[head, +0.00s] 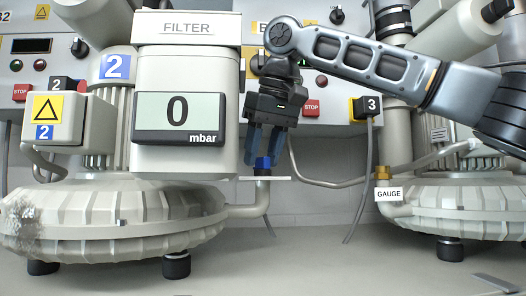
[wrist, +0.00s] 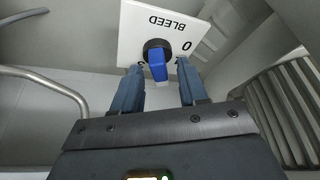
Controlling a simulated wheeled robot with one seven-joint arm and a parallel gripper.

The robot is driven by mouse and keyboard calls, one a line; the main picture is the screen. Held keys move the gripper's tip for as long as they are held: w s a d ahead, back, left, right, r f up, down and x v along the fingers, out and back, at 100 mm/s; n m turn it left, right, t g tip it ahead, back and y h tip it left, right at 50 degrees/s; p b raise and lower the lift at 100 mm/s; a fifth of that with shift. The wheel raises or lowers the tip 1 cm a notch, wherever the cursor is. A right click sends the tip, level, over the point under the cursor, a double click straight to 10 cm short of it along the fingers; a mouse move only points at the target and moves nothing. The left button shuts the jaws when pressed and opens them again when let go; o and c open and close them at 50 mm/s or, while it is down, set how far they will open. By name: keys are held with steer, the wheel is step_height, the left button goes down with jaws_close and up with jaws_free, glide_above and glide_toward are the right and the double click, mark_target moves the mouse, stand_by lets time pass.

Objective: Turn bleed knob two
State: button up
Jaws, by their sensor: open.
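The bleed knob (wrist: 157,62) shows in the wrist view as a blue pointer on a round black base, in front of a white plate (wrist: 135,28) marked BLEED and 0. In the head view the blue knob (head: 263,163) stands on the pipe of the blower labelled 2, just above the plate's edge. My gripper (head: 265,150) points down over it in the head view. In the wrist view my gripper's (wrist: 160,80) two fingers are apart, with the knob between and just beyond their tips. I cannot tell whether either finger touches it.
Left of my gripper stands the filter box (head: 187,70) with a display (head: 178,118) reading 0 mbar. Blower 2's ribbed housing (head: 110,218) lies below. A brass fitting with a GAUGE label (head: 388,193) is at the right.

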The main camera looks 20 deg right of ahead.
jaws_close()
stand_by(0.3)
steer(key=shift+p, duration=0.35)
steer(key=shift+r+n+y+p, duration=0.2)
steer(key=shift+n+y+p, duration=0.2)
steer(key=shift+n+p, duration=0.7)
steer(key=n+p, duration=0.2)
steer(key=p, duration=0.1)
steer(key=shift+g+y, duration=0.4)
steer(key=n+y+p, duration=0.1)
steer(key=n+p, duration=0.2)
steer(key=p, duration=0.1)
steer(key=shift+f+g, duration=0.15)
steer(key=shift+g, duration=0.25)
steer(key=shift+f+n+p, duration=0.1)
steer(key=shift+n+p, duration=0.2)
steer(key=shift+n, duration=0.1)
